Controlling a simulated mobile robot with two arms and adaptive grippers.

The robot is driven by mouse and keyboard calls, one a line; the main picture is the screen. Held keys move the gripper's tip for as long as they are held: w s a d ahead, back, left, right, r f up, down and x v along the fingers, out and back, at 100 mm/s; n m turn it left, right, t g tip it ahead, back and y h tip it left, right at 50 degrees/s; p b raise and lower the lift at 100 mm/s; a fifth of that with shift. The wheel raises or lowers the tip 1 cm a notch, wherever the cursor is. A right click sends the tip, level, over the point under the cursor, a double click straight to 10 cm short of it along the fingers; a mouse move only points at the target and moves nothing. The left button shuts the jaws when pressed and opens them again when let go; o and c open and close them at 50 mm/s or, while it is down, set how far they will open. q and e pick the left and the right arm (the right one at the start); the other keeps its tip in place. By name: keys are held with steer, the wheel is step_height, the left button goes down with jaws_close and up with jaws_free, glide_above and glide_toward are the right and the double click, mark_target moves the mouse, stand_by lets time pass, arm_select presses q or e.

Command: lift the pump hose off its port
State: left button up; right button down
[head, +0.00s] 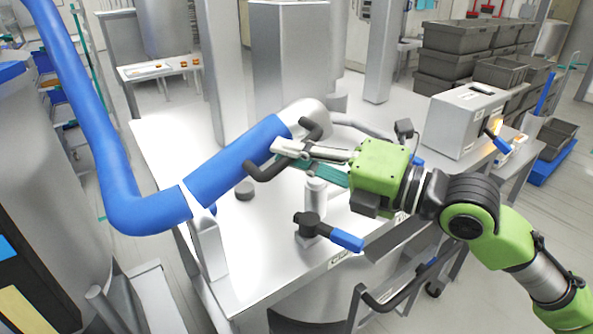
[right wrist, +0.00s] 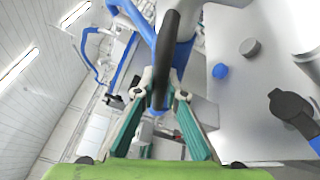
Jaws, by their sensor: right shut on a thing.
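The pump hose (head: 120,185) is thick and blue. It comes down from the upper left, bends, and runs over the white table to a grey metal elbow (head: 306,115). A black bar handle (head: 265,171) sits near that end. My right gripper (head: 288,150) is shut on the handle, coming from the right. In the right wrist view, the dark handle (right wrist: 168,50) passes between my right fingertips (right wrist: 158,92), with the blue hose (right wrist: 184,45) behind it. I cannot make out the port or whether the hose end is seated. My left gripper is not in view.
A black valve with a blue lever (head: 345,240) stands at the table's front. A white bottle (head: 316,200) and a grey knob (head: 244,190) stand near the hose. A metal box (head: 462,120) and grey crates (head: 455,50) are at right. A steel column (head: 290,50) rises behind.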

steer(key=r+p, duration=0.1)
steer(key=a+r+n, duration=0.1)
steer(key=s+r+n+p, duration=0.1)
steer(key=r, duration=0.1)
steer(key=shift+a+h+p, duration=0.2)
steer(key=shift+h+p, duration=0.1)
steer(key=shift+s+a+r+n+h+p, duration=0.5)
steer(key=shift+a+r+n+p, duration=0.3)
steer(key=shift+p, duration=0.3)
steer(key=shift+s, duration=0.1)
steer(key=c, duration=2)
jaws_free()
steer(key=shift+c, duration=0.2)
steer(key=shift+f, duration=0.1)
